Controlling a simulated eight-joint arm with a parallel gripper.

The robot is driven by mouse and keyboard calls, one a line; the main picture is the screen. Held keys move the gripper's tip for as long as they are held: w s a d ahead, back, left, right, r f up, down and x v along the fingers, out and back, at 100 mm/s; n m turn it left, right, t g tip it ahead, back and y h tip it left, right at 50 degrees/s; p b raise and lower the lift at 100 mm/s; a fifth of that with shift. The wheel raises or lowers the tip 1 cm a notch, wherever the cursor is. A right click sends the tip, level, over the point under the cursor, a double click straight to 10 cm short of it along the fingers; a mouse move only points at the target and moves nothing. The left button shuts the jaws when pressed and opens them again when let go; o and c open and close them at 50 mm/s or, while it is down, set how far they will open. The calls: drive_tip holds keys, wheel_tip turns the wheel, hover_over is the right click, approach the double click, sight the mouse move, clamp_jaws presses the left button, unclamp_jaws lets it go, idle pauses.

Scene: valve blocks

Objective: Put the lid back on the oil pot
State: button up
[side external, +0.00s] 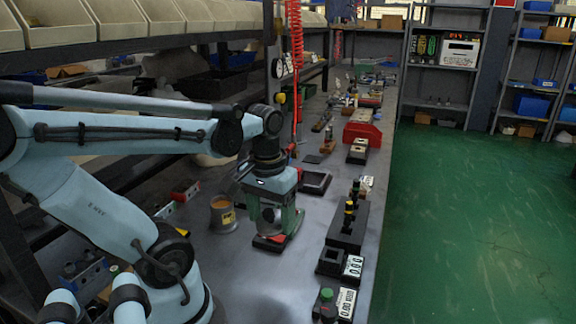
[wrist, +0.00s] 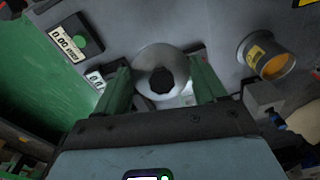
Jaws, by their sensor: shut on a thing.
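The oil pot (side external: 222,214) is an open metal can with a yellow label and orange contents, standing on the grey bench left of my gripper in the side view. In the wrist view the pot (wrist: 262,58) is at the upper right, with no lid on it. My gripper (side external: 272,232) points down with its green fingers low over a dark pad (side external: 268,244). In the wrist view the gripper (wrist: 162,82) is shut on the lid (wrist: 150,58), a round silvery piece with a dark centre. I cannot tell whether the lid touches the pad.
A black block with fittings (side external: 346,226) and a display with a green button (side external: 328,300) stand along the bench's right edge. A dark square tray (side external: 316,182) lies behind my gripper. A red-ended block (side external: 184,192) is left of the pot. Bare bench lies in front.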

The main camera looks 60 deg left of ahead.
drive_tip(key=s+a+m+g+y, duration=0.1)
drive_tip(key=s+a+m, duration=0.1)
drive_tip(key=a+m, duration=0.35)
drive_tip(key=s+a+m+g, duration=0.1)
drive_tip(key=s+a+m, duration=0.1)
drive_tip(key=a, duration=0.6)
drive_tip(key=s+a+m+g+y, duration=0.1)
drive_tip(key=s+a+m, duration=0.1)
drive_tip(key=a+m, duration=0.35)
drive_tip(key=shift+n, duration=0.8)
drive_tip(key=shift+w+a+f, duration=0.1)
drive_tip(key=shift+a+f, duration=0.15)
drive_tip(key=shift+f, duration=0.55)
drive_tip(key=shift+w+a+f, duration=0.1)
drive_tip(key=shift+a+f, duration=0.15)
drive_tip(key=shift+f, duration=0.6)
drive_tip(key=shift+w+a+f, duration=0.1)
drive_tip(key=shift+a+f, duration=0.15)
drive_tip(key=shift+f, duration=0.55)
drive_tip(key=shift+s+f, duration=0.1)
drive_tip(key=shift+f, duration=0.1)
drive_tip(key=o, duration=1.1)
drive_tip(key=shift+r, duration=0.1)
wheel_tip(320, 180, up, 7)
